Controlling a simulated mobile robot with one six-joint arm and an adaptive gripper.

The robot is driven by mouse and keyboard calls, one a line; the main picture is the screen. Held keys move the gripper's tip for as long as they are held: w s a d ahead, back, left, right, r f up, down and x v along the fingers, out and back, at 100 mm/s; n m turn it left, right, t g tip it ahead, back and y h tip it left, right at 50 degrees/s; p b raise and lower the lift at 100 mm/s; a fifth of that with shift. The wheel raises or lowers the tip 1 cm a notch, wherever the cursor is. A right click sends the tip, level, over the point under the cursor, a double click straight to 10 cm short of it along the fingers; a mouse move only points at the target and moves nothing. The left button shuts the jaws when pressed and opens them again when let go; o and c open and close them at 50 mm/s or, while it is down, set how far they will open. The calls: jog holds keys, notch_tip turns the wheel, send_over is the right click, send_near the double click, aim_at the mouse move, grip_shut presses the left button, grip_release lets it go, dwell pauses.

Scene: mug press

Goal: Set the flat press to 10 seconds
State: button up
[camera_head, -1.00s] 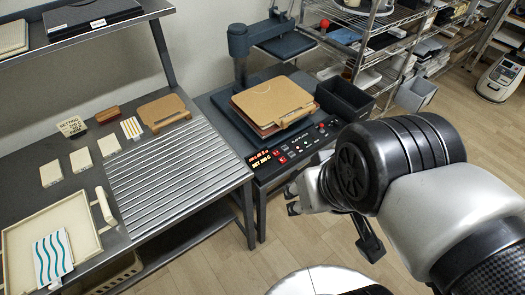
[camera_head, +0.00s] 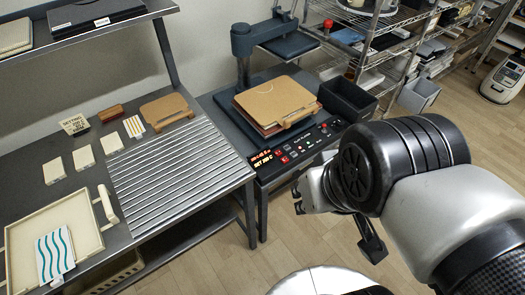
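The flat press (camera_head: 248,47) stands on a dark table at the centre, its head raised on a column at the back. A stack of tan boards (camera_head: 275,99) lies on its base. The control panel (camera_head: 290,149) at the front edge has a lit red display (camera_head: 268,164), whose lower line seems to start with "SET"; the digits are too small to read surely. Small red, white and green buttons sit beside it. My gripper (camera_head: 302,196) is in front of the table's edge, below and right of the display, apart from the panel. My arm partly hides it, and its opening cannot be made out.
A metal bench at left holds a ridged plate (camera_head: 172,170), a small sign card (camera_head: 74,125), several pale blocks and a cream tray (camera_head: 22,230) with a wavy-striped sheet. A black bin (camera_head: 347,99) stands right of the press, before wire shelves. The floor in front is clear.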

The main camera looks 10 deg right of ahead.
grip_shut()
dwell(1.3)
